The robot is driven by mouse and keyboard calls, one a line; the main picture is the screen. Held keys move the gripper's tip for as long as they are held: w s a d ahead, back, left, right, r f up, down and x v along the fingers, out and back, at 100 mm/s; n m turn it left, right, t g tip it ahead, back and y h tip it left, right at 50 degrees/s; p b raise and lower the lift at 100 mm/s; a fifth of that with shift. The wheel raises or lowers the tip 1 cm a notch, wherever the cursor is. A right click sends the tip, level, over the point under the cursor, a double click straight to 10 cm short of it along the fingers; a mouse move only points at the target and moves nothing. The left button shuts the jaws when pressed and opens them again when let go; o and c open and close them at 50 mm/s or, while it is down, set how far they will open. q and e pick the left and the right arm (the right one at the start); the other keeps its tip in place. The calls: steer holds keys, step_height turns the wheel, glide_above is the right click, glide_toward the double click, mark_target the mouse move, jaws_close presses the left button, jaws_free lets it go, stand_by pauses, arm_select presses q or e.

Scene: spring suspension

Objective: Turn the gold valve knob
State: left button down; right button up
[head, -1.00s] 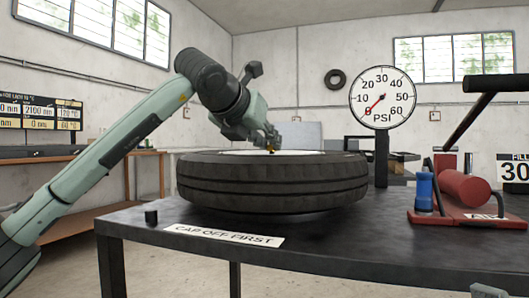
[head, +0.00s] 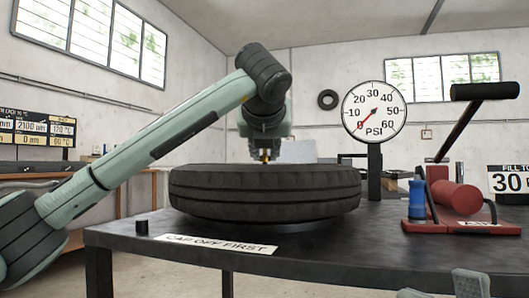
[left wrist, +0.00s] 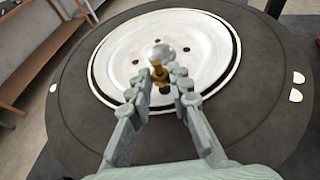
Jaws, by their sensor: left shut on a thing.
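The gold valve knob (left wrist: 158,72) stands up from the pale wheel disc (left wrist: 125,50) in the middle of the black tire (head: 265,192). The tire lies flat on the dark table. My left gripper (head: 264,157) points straight down over the tire. In the left wrist view its fingers (left wrist: 158,84) are closed in on both sides of the gold knob, shut on it. A silvery round top shows above the knob. In the head view only a bit of gold shows under the fingers. Pale green parts of mine (head: 468,283) show at the bottom right edge.
A round PSI gauge (head: 374,112) stands behind the tire, its red needle near 0. A red pump (head: 458,195) with a black lever and blue cylinder (head: 417,199) stands at right. A small black cylinder (head: 141,227) and a "CAP OFF FIRST" sign (head: 215,244) are in front.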

arm_select(q)
steer(key=c, duration=1.4)
jaws_free()
steer(key=v, duration=1.2)
